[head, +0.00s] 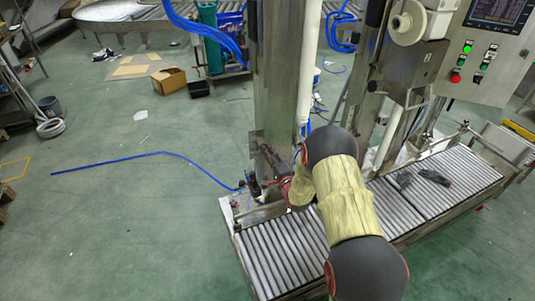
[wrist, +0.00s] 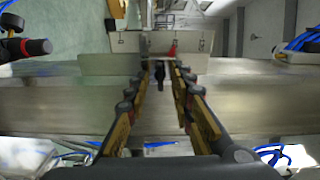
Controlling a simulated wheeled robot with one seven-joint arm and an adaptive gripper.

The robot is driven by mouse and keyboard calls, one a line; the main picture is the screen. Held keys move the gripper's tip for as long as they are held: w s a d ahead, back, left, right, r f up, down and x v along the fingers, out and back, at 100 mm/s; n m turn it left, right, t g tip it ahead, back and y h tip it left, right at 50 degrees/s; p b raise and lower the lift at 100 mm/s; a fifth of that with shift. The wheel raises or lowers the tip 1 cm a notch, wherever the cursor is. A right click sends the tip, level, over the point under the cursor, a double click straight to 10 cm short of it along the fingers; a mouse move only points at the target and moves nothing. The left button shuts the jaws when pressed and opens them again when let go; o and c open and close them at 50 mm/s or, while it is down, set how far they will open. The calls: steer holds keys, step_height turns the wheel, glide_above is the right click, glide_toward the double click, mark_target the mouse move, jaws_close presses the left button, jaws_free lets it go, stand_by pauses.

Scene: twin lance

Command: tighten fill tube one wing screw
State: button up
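My gripper (wrist: 161,68) shows in the wrist view with its two fingers apart, one on each side of a small dark upright part (wrist: 160,76). This part may be the wing screw, but it is too small and blurred to be sure. I cannot tell whether the fingers touch it. A small red part (wrist: 172,50) sits just beyond the fingertips. In the head view, a white fill tube (head: 306,70) runs down beside a steel column (head: 275,80), and a second white tube (head: 390,135) stands further right. My arm reaches to the column's foot and hides most of my gripper there.
A roller conveyor (head: 440,185) runs below the tubes, with dark objects (head: 434,177) on it. A control panel (head: 490,50) stands at the upper right. A blue hose (head: 160,154) lies on the floor at left. A cardboard box (head: 169,80) stands further back. The left floor is mostly clear.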

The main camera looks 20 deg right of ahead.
steer(key=shift+s, duration=0.1)
steer(key=s, duration=1.1)
steer(key=shift+s, duration=0.4)
